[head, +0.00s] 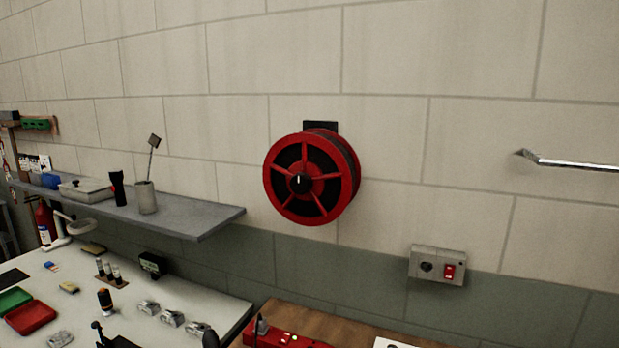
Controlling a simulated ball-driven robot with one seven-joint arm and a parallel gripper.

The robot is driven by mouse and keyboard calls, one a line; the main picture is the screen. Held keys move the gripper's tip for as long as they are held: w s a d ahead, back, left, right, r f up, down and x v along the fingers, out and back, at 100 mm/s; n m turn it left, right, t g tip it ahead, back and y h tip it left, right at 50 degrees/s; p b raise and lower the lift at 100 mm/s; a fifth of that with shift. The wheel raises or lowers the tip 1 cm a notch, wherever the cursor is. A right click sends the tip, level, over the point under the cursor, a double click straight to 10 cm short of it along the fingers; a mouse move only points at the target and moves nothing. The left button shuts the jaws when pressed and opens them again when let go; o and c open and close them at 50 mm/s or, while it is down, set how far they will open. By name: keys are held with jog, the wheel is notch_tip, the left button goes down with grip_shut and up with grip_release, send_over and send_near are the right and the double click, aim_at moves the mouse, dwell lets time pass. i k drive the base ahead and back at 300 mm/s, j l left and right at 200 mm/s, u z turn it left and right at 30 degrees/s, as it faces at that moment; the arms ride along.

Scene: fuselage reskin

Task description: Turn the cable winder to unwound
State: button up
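The cable winder is a red spoked reel (311,178) with a dark inside and a black hub, fixed to the block wall by a dark bracket, near the middle of the head view. The hub carries a short white mark that stands about upright. No loose cable end shows on the reel. My gripper cannot be made out in this view.
A grey shelf (190,213) with a cup and a torch juts from the wall at left. Below it is a cluttered white bench (215,300). A socket box (437,264) with a red switch is below right of the reel. A metal rod (575,163) sticks in at right.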

aim_at(300, 183)
jog(key=i+j+z, duration=0.25)
jog(key=i+j, duration=1.4)
